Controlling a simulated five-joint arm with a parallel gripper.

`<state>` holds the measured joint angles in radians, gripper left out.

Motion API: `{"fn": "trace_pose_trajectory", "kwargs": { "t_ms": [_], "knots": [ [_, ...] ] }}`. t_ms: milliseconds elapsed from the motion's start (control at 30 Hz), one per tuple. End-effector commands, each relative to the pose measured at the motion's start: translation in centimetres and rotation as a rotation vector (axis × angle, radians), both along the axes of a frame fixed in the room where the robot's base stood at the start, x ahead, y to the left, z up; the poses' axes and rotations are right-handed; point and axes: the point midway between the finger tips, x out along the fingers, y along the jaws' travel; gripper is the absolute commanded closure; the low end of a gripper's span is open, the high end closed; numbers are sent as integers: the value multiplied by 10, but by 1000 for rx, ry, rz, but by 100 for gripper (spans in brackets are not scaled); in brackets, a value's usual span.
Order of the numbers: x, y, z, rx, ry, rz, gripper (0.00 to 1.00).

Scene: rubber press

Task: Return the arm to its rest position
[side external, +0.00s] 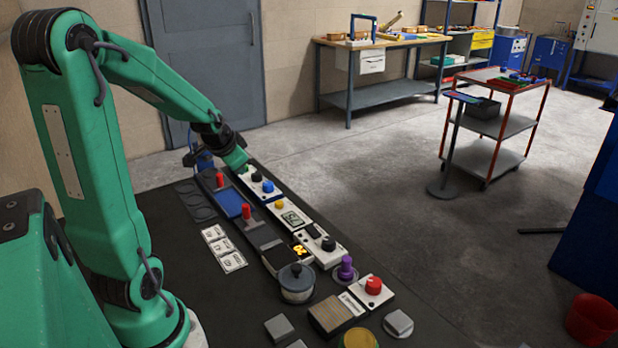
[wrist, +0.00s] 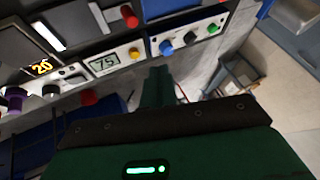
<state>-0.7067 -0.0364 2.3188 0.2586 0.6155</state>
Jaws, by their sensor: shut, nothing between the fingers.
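My arm is green and reaches over the dark bench from the left in the side view. My gripper (side external: 240,168) is at the far end of the bench, pointing down close to a white control box (side external: 272,195) with a blue knob (side external: 268,186). I cannot tell from this view whether it touches the box. In the wrist view my gripper (wrist: 158,72) shows its green fingers together, with nothing held.
The bench (side external: 215,310) holds a lidded pot (side external: 296,282), a red knob (side external: 373,286), a purple knob (side external: 346,268), a blue pad (side external: 230,203) and white cards (side external: 223,247). A cart (side external: 495,130) and workbench (side external: 380,90) stand beyond, with open floor between.

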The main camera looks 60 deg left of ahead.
Motion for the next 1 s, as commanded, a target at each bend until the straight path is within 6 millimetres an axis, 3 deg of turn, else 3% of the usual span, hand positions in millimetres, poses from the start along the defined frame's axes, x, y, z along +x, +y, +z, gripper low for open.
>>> {"fn": "trace_pose_trajectory", "kwargs": {
  "t_ms": [33, 267, 600, 800, 1000],
  "knots": [
    [5, -20, 10, -13, -13, -20, 100],
    [5, -98, 41, -99, -36, -68, 100],
    [-29, -200, 72, -227, -40, -132, 100],
    [-61, -242, 82, -290, -28, -161, 100],
    [-81, -261, 84, -327, -15, -173, 100]
  ]
}}
